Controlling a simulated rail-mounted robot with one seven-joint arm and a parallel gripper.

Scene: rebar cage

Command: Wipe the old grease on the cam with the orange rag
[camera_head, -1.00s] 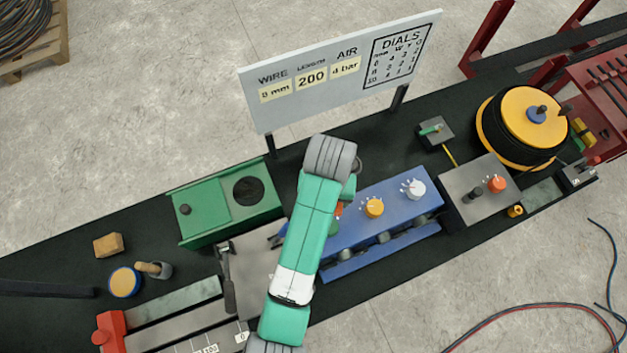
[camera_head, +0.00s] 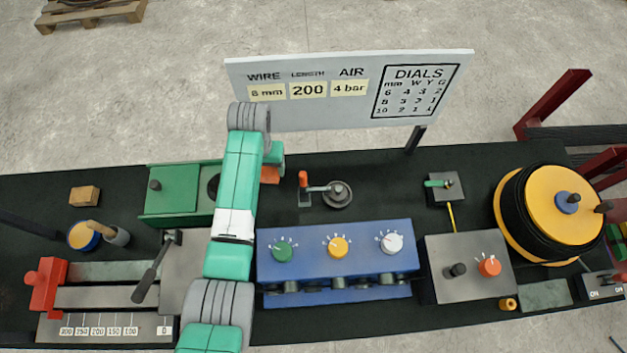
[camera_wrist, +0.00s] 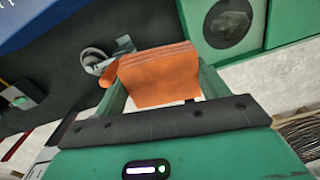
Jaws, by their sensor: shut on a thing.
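My gripper (camera_wrist: 161,88) is shut on the folded orange rag (camera_wrist: 158,72), which stands out between its two green fingers in the wrist view. In the head view a bit of the rag (camera_head: 270,175) shows just right of my arm, above the black bench. A grey round part (camera_head: 338,193), which looks like the cam, has a lever with an orange handle (camera_head: 303,181). It lies right of my gripper, apart from the rag.
A green box (camera_head: 172,192) with a dark round opening is left of my arm. A blue dial block (camera_head: 337,238) is in front of the grey part. A sign (camera_head: 300,115) stands behind the bench. A hammer (camera_head: 157,262) lies on the left.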

